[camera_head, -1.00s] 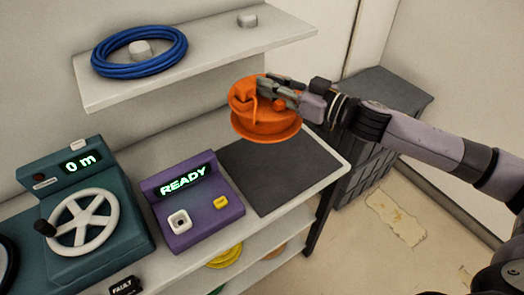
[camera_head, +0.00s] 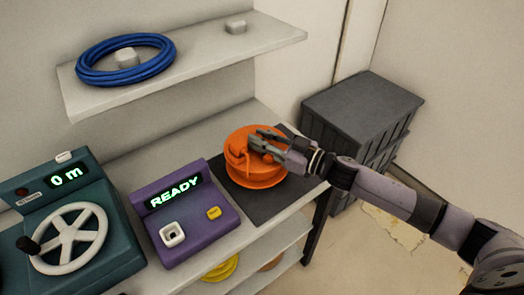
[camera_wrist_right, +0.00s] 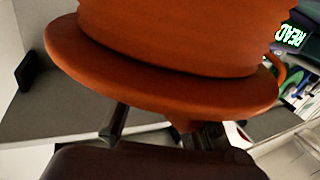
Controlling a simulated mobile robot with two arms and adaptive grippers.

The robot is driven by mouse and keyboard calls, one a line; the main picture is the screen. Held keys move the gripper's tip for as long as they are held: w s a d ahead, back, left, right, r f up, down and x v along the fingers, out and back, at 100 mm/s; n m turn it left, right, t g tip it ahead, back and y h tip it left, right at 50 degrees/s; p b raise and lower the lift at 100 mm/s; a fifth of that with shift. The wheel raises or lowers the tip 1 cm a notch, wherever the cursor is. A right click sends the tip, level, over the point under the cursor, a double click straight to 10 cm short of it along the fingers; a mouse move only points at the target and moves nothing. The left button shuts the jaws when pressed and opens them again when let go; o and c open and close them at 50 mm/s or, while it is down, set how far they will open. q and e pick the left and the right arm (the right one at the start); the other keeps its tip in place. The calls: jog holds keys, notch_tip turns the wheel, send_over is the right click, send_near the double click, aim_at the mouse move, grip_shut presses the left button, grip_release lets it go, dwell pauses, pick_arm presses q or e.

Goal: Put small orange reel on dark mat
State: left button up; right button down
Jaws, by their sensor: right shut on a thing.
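The small orange reel (camera_head: 256,176) is over the dark mat (camera_head: 258,208) on the table in the head view. I cannot tell whether its base touches the mat. My right gripper (camera_head: 256,144) is shut on the reel's upper part, reaching in from the right. In the right wrist view the reel (camera_wrist_right: 180,80) fills the top middle, with its wide flange near the gripper parts. The gripper and reel hide the far part of the mat. My left gripper is not in view.
A purple box reading READY (camera_head: 186,222) stands left of the mat. A teal machine with a white handwheel (camera_head: 68,240) is further left. A blue cable coil (camera_head: 126,60) lies on the shelf above. Dark crates (camera_head: 362,105) stand to the right.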

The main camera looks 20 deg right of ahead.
jog(key=shift+f, duration=1.95)
jog(key=c, duration=1.8)
grip_release()
jog(key=shift+f, duration=0.3)
jog(key=o, duration=0.4)
jog(key=shift+o, duration=0.2)
